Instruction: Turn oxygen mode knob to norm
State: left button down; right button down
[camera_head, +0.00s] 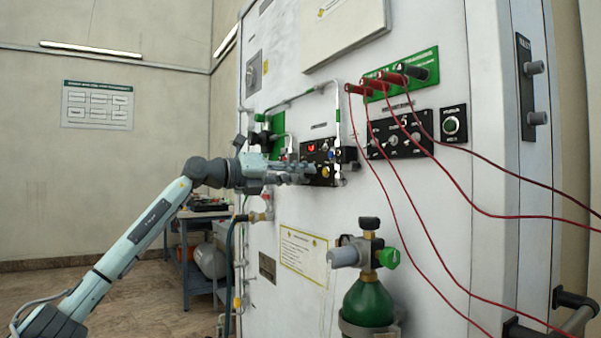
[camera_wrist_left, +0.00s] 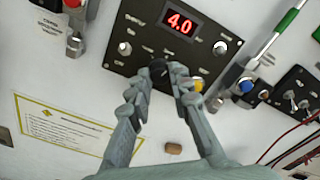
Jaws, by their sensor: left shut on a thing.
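The black control panel (camera_wrist_left: 195,14) with a red "4.0" display (camera_wrist_left: 180,22) fills the top of the left wrist view. It also shows on the white wall in the head view (camera_head: 322,148). My left gripper (camera_wrist_left: 166,72) reaches up to the panel's lower part. Its two fingers are shut on a small dark knob (camera_wrist_left: 158,66), apparently the oxygen mode knob. The fingertips hide most of this knob, and I cannot read its setting. In the head view, my left gripper (camera_head: 308,171) is at the panel from the left. My right gripper is not in view.
A blue knob (camera_wrist_left: 245,86) is right of the fingers, and a yellow knob (camera_wrist_left: 197,85) sits close beside the right finger. A green oxygen cylinder (camera_head: 369,302) with a regulator stands below the panel.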

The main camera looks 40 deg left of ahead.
pick_arm(q)
jog(key=shift+r+n+p, duration=0.1)
jog(key=shift+n+p, duration=1.15)
jog(key=shift+n, duration=5.95)
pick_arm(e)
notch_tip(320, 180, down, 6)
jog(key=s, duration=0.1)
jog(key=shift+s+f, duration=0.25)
pick_arm(q)
jog(key=c, duration=1.4)
grip_release()
jog(key=shift+o, duration=0.2)
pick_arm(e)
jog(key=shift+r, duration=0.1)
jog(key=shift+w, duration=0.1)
